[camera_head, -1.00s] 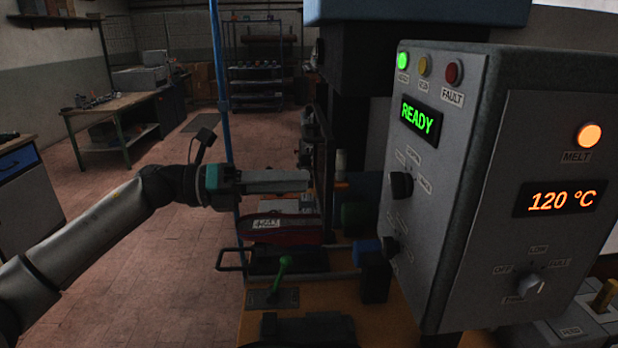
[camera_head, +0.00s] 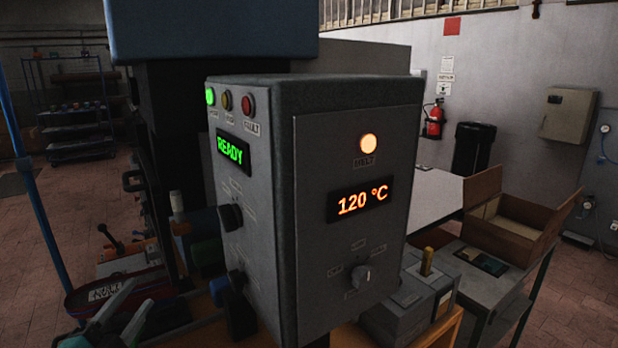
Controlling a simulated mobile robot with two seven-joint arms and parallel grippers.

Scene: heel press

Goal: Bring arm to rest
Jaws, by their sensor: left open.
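My left gripper (camera_head: 128,318) shows at the bottom left corner, with a teal band at its wrist and dark fingers pointing up and right. Its jaws are apart and I see nothing between them. The rest of the left arm is outside the picture. The gripper is in front of a red part with a white label (camera_head: 108,291) on the press; whether they touch I cannot tell. My right gripper is not in view.
The grey control box (camera_head: 262,190) stands close in the middle, reading READY and 120 °C, with its green and orange lamps lit. An open cardboard box (camera_head: 515,225) is at the right. A blue post (camera_head: 38,205) rises at the left.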

